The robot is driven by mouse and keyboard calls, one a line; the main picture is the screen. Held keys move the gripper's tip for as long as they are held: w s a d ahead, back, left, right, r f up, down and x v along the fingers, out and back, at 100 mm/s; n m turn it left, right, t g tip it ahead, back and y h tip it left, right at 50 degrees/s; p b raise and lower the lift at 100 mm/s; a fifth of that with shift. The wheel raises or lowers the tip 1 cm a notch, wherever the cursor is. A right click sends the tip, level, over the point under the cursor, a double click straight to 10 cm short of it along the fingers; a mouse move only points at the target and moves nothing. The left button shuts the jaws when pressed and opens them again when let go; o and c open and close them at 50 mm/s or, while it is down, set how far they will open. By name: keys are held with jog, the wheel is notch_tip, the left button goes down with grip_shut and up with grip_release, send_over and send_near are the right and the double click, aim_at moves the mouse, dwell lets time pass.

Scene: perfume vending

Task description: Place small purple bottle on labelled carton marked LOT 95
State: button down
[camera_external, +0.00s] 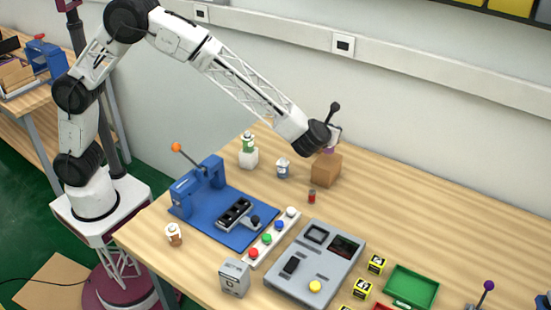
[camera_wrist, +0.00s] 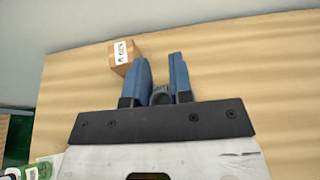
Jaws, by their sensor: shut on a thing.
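A brown carton (camera_external: 326,171) stands at the back of the table in the external view. It also shows in the wrist view (camera_wrist: 124,52), with a white label too small to read surely. My gripper (camera_external: 334,139) is over the carton in the external view. A small purple patch, likely the purple bottle (camera_external: 328,151), shows just under the gripper, close above the carton's top; I cannot tell whether they touch. In the wrist view the blue fingers of my gripper (camera_wrist: 161,72) are shut on a greyish round thing, with the carton ahead and to the left.
A green-white bottle (camera_external: 248,141) sits on a white block. A blue press (camera_external: 200,188), a grey console (camera_external: 317,262) and a green tray (camera_external: 411,287) are nearer. Table right of the carton is clear.

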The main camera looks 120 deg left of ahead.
jog(key=shift+f, duration=1.75)
jog(key=shift+f, duration=0.1)
jog(key=c, duration=1)
grip_release()
jog(key=v, duration=1.2)
jog(key=shift+d, duration=0.1)
